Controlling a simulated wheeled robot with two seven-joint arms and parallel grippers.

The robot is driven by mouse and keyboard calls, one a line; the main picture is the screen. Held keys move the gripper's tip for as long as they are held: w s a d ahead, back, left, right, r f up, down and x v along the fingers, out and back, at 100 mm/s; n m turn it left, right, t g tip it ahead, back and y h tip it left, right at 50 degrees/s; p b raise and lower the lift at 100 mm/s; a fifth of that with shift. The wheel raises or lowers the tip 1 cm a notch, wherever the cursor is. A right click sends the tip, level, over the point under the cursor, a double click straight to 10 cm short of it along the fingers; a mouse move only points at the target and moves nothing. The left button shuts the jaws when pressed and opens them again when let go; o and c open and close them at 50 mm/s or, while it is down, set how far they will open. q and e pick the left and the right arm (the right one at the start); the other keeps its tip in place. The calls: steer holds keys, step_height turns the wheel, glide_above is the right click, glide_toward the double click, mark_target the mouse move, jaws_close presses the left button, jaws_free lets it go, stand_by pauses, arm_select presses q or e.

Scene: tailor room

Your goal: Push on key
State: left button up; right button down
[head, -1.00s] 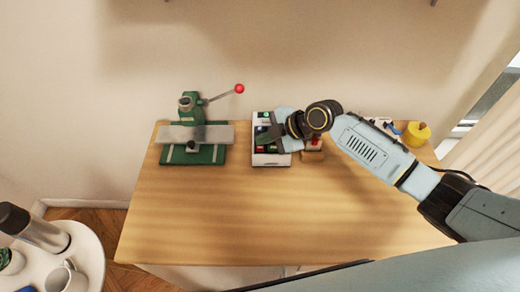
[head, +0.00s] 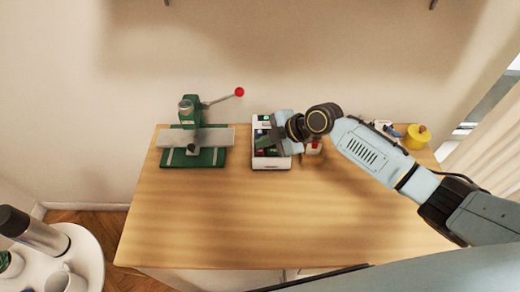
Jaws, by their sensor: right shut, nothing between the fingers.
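A white box with a dark top panel and green and red keys (head: 272,163) stands on the wooden table near the wall. One green key shows at its back and a red key at its front left. My right gripper (head: 262,140) is shut and empty, reaching in from the right over the box's panel. The gripper hides much of the panel, and I cannot tell whether its tips touch a key. My left gripper is not in view.
A green press (head: 192,135) with a red-knobbed lever stands left of the box. The wooden table's (head: 250,215) front is clear. A round white table is at lower left.

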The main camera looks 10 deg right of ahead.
steer(key=shift+f, duration=0.1)
stand_by(0.8)
steer(key=shift+f+b, duration=0.35)
steer(key=shift+b, duration=0.15)
steer(key=shift+f+b, duration=0.45)
stand_by(0.5)
steer(key=shift+r, duration=0.15)
steer(key=shift+r+p, duration=0.6)
steer(key=shift+r, duration=0.15)
step_height(320, 180, up, 5)
steer(key=p, duration=0.3)
steer(key=shift+p, duration=0.35)
stand_by(0.5)
